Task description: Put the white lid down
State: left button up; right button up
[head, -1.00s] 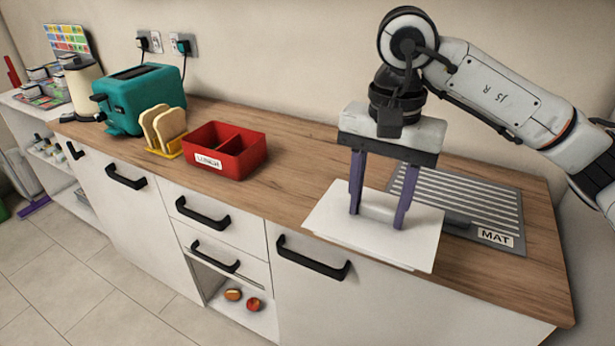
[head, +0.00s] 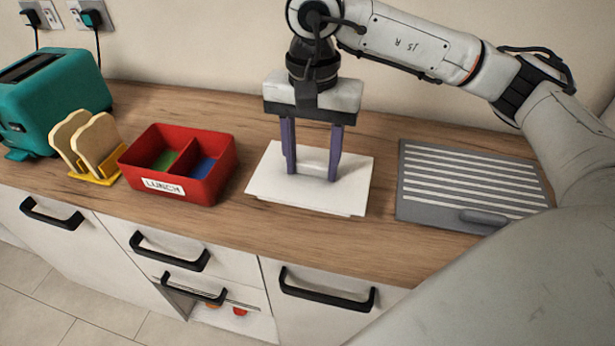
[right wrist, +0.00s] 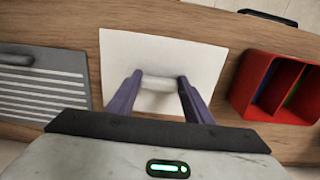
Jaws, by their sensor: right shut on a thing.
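The white lid (head: 268,186) is a flat, pale plate with a raised bar handle (head: 313,160). My right gripper (head: 312,174) is shut on this handle, its purple fingers pointing down at either end of it. In the right wrist view the lid (right wrist: 200,65) lies under the fingers, the handle (right wrist: 163,84) between them. The lid is level over the wooden worktop, between the red lunch box and the grey mat. I cannot tell whether its underside touches the worktop. My left gripper is not in view.
The red lunch box (head: 222,160), with green and blue inside, stands open just left of the lid. Bread slices in a yellow rack (head: 84,176) and a teal toaster (head: 52,95) stand farther left.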

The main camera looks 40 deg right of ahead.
aim_at(311, 176)
jog(key=shift+f, duration=2.6)
jog(key=o, duration=1)
notch_tip(311, 176, up, 12)
jog(key=shift+w+r, duration=0.1)
jog(key=shift+r, duration=0.1)
